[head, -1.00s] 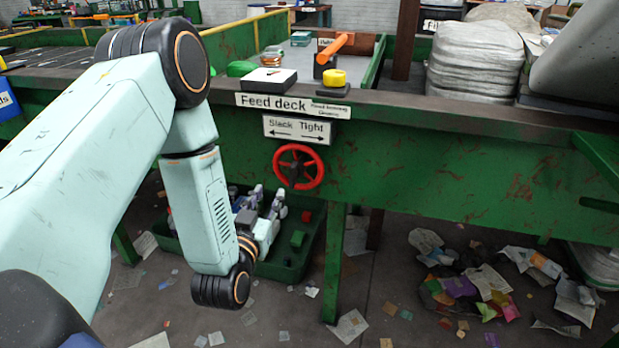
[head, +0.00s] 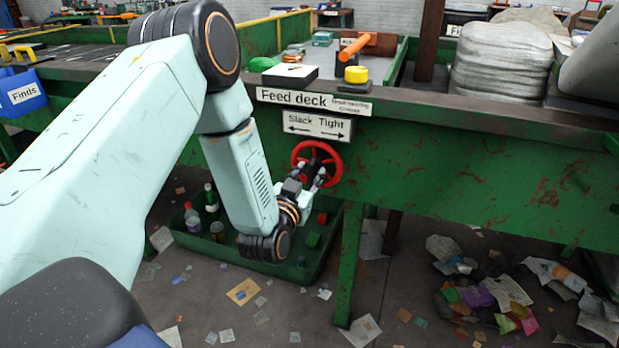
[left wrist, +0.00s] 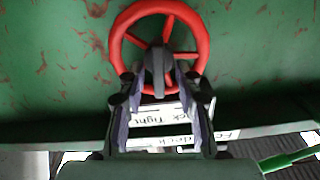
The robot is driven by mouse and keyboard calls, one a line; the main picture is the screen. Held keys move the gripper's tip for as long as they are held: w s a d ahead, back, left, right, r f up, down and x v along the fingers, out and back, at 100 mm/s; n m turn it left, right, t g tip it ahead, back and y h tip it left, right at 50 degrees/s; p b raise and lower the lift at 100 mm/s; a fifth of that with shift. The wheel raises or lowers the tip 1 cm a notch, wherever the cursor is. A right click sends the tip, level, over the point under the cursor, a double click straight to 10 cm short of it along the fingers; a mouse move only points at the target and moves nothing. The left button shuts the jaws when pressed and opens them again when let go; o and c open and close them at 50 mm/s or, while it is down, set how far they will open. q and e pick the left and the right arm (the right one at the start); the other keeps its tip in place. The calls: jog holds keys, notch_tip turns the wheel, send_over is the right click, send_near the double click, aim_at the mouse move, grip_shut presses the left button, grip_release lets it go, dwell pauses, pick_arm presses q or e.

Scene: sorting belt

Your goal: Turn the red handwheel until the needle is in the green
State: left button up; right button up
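The red handwheel (head: 334,155) is mounted on the green front panel, under the sign (head: 317,125) reading "Slack" and "Tight" with arrows pointing left and right. My left gripper (head: 312,172) is at the wheel's lower left part in the head view. In the left wrist view, my left gripper (left wrist: 158,84) has its fingers spread apart, with the near part of the handwheel (left wrist: 203,40) between or just beyond them. I cannot tell whether they touch it. No needle or green zone can be made out. My right gripper is not in view.
A white-topped box (head: 290,71), a yellow button (head: 356,74) and an orange-handled lever (head: 354,46) are on the feed deck. A green bin (head: 277,268) with bottles stands below. Paper scraps litter the floor. A blue "Finds" bin (head: 22,97) is at left.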

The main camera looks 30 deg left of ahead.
pick_arm(q)
jog(key=shift+w, duration=0.15)
jog(key=shift+c, duration=0.4)
grip_shut()
